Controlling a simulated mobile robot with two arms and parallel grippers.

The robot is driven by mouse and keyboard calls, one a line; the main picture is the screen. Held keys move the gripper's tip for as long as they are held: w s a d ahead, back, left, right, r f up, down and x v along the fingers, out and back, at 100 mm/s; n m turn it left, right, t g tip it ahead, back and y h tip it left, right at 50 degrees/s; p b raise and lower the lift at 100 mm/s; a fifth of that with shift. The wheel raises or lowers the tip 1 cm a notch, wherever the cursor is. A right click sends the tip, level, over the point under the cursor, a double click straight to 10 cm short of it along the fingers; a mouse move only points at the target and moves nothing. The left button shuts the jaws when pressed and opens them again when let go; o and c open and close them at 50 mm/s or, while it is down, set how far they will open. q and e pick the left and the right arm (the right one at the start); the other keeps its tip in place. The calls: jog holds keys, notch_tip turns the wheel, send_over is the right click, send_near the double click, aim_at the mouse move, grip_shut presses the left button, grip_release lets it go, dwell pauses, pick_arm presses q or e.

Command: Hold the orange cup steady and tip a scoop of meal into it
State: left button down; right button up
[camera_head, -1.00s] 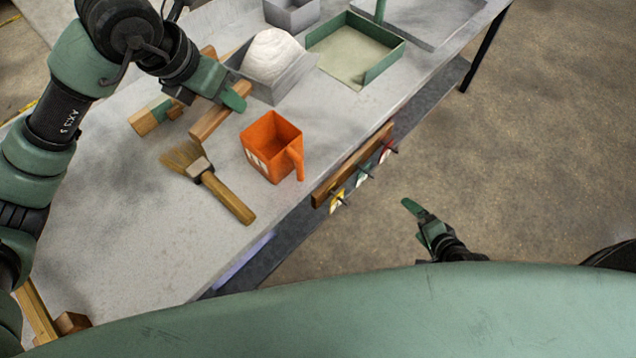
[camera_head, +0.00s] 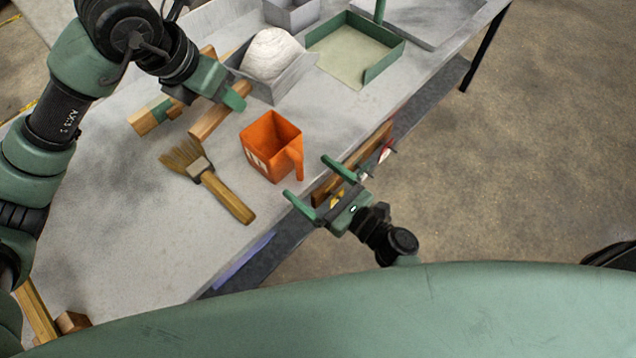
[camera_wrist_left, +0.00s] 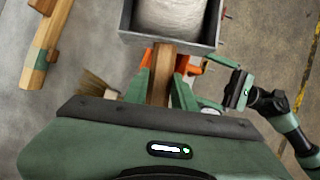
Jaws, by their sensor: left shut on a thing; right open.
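The orange cup (camera_head: 262,150) stands upright on the grey table with its handle towards the lower right. The grey scoop (camera_head: 272,92) is heaped with white meal (camera_head: 270,54). My left gripper (camera_head: 232,96) is shut on the scoop's wooden handle (camera_wrist_left: 162,72), behind the cup in the head view. I cannot tell whether the scoop touches the table. My right gripper (camera_head: 308,177) is open and empty at the table's front edge, its fingers pointing towards the cup's handle, apart from it.
A brush (camera_head: 222,190) lies left of the cup. Wooden pieces (camera_head: 150,116) lie behind my left gripper. A green-walled tray (camera_head: 355,52) and a grey box (camera_head: 291,14) stand farther back. A wooden rail with coloured items (camera_head: 350,165) hangs on the table's front edge.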

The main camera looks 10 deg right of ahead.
aim_at(288, 161)
jog(key=x, duration=1)
jog(key=shift+w+a, duration=0.2)
jog(key=shift+w, duration=0.05)
jog(key=c, duration=1.2)
